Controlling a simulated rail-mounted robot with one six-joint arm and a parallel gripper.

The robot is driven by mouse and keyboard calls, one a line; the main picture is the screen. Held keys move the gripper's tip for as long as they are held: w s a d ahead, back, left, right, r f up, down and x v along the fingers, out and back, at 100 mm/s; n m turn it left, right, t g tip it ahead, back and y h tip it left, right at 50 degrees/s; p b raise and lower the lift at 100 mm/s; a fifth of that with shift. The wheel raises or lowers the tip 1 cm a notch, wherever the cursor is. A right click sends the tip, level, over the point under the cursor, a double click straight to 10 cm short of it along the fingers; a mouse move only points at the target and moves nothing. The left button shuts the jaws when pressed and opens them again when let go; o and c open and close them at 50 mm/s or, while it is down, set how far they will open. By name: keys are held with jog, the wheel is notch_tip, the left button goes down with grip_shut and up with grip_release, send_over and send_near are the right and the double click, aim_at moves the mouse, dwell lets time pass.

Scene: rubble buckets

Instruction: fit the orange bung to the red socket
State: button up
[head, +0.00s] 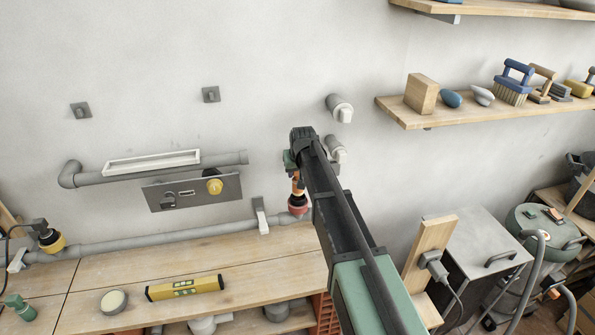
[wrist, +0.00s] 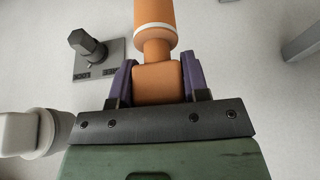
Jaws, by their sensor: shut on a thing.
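My gripper (head: 297,172) is shut on the orange bung (head: 298,186). In the wrist view its purple fingers (wrist: 159,82) hold the bung by a squared orange grip, and the bung's thicker body (wrist: 154,22) with a pale ring runs out of the top edge. The red socket (head: 298,204) is at the right end of the low wall pipe, just under the bung in the head view. The bung's lower end looks very near or at the socket's mouth; I cannot tell if it is inside. The socket does not clearly show in the wrist view.
Grey pipe stubs (head: 341,108) stick out of the wall beside my arm. A yellow level (head: 185,288) and a round tin (head: 114,301) lie on the bench (head: 245,255). A shelf (head: 470,115) is at right.

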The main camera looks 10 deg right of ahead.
dwell(0.3)
jog(key=shift+f+b, duration=1.55)
jog(key=shift+f, duration=0.1)
jog(key=shift+f+b, duration=1.35)
jog(key=shift+b, duration=0.1)
jog(key=shift+f, duration=0.15)
jog(key=shift+f+b, duration=0.35)
jog(key=shift+b, duration=0.15)
